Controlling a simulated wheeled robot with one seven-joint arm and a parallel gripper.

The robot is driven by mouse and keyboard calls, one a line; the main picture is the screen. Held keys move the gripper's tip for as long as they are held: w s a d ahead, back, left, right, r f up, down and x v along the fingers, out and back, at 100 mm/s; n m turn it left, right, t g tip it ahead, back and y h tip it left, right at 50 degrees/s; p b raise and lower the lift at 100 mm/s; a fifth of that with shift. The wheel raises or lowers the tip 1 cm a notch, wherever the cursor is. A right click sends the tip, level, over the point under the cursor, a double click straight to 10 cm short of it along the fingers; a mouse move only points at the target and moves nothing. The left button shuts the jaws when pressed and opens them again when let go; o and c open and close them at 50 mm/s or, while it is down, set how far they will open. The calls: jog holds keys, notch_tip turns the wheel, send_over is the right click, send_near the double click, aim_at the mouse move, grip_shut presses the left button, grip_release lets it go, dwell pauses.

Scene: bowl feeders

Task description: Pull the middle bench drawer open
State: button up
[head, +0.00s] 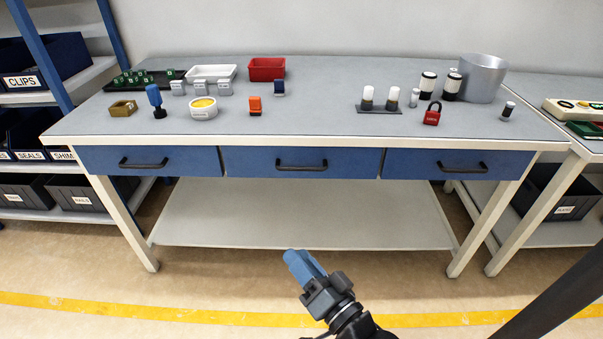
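The middle bench drawer (302,162) has a blue front with a black bar handle (301,166). It is closed, flush with the drawers on both sides. My gripper (301,264) is low in front of the bench, below the drawer and well apart from the handle. Its blue fingers point up and left in the head view. They overlap in this view, so I cannot tell whether they are open or shut.
Closed drawers flank it on the left (151,160) and right (456,164). The bench top (330,85) carries trays, a padlock and a metal pot. A lower shelf (300,215) is bare. Shelving stands left. The floor in front is clear.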

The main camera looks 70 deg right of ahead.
aim_at(301, 169)
jog(key=shift+w+d+f+m+g+h+b, duration=0.55)
jog(key=shift+w+d+m+g+h, duration=1.45)
jog(key=shift+d, duration=3.05)
jog(key=shift+w+d+f+m+g+h+b, duration=0.35)
jog(key=shift+w+d+f+m+g+h, duration=0.45)
jog(key=shift+w+d+m, duration=2.6)
jog(key=shift+w+d+f+m+g+h+b, duration=0.45)
jog(key=shift+w+d+m+g+h, duration=1.75)
jog(key=shift+d, duration=4.45)
jog(key=shift+s+m+t+y, duration=0.5)
jog(key=shift+s+m+t, duration=0.15)
jog(key=shift+s, duration=0.25)
jog(key=shift+c, duration=0.2)
grip_shut()
